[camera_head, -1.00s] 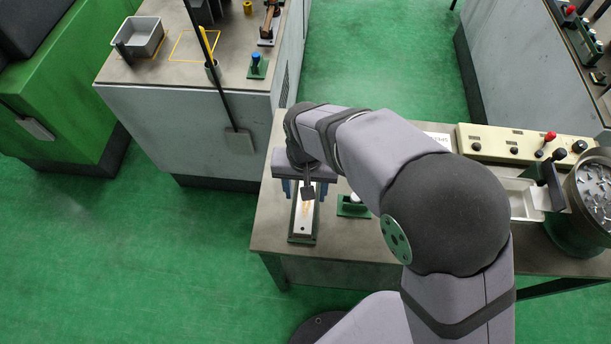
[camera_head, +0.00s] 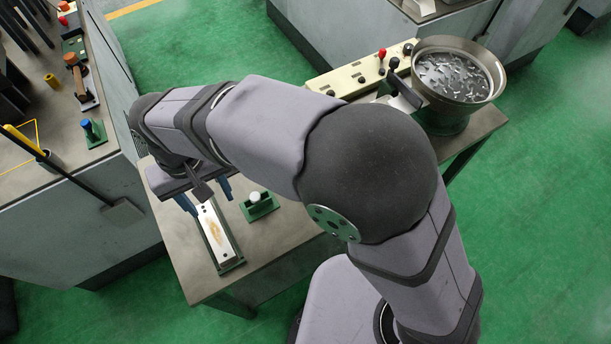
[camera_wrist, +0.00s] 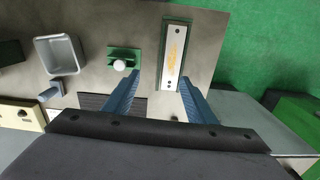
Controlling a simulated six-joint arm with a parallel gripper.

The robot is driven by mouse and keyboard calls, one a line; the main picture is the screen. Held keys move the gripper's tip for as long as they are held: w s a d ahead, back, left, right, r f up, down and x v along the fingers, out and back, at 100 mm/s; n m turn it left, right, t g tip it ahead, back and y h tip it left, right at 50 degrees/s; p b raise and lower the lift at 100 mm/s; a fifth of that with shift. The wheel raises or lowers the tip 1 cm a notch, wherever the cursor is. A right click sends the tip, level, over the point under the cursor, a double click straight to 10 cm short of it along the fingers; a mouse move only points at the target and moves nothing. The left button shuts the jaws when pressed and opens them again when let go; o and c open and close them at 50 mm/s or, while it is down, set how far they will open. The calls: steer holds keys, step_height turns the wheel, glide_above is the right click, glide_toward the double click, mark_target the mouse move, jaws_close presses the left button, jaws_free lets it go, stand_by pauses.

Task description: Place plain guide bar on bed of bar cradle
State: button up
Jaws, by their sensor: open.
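A long pale metal bar or plate (camera_head: 214,230) with a rusty-orange patch and a dark dot near its end lies flat in a dark green cradle-like base (camera_head: 232,266) on the near bench. In the wrist view the pale piece (camera_wrist: 173,57) sits lengthwise inside the green rim (camera_wrist: 178,20). I cannot tell whether it is the plain guide bar or the cradle's bed. My gripper (camera_head: 205,195) is over its far end. Its blue fingers (camera_wrist: 160,76) are open and apart, with nothing visible gripped between them. My wrist and arm hide part of the far end in the head view.
A green block with a white knob (camera_head: 258,203) stands right of the cradle. A cream control panel (camera_head: 350,80) and a bowl of metal pieces (camera_head: 455,78) are at the back right. The wrist view shows a grey tray (camera_wrist: 60,55). Another bench (camera_head: 55,190) stands left.

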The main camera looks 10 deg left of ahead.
steer(key=w+d+m, duration=0.2)
steer(key=w+d, duration=0.5)
steer(key=d, duration=0.3)
steer(key=w+d+m, duration=0.2)
steer(key=w+d, duration=0.4)
steer(key=d, duration=0.4)
steer(key=s+d+f+m, duration=0.1)
steer(key=s+d+m, duration=0.1)
steer(key=d, duration=0.8)
steer(key=s+d+f+m, duration=0.2)
steer(key=d, duration=0.9)
steer(key=shift+s+d+m, duration=0.25)
steer(key=shift+s+m, duration=0.05)
